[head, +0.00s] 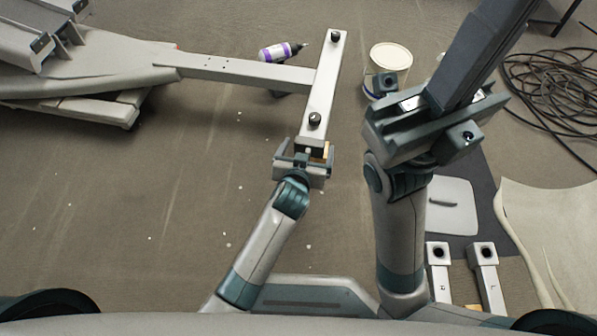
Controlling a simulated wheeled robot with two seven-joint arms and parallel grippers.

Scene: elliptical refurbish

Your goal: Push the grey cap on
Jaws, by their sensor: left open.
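A pale grey crossbar (322,85) lies at the end of a pale tube (240,71), with a black round knob or foot near each end. My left gripper (304,158) is open at the crossbar's near end, its fingers around or just below that end. A small dark and tan patch shows between the fingers; I cannot tell whether it is the grey cap. No grey cap can be told apart clearly. My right gripper (430,122) is nearer the camera, at a long dark beam (478,55) that runs up to the right. Its jaws are partly hidden.
Coiled black cable (552,85) lies at the right. Two tubes (483,265) and a curved beige panel (540,225) lie lower right.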

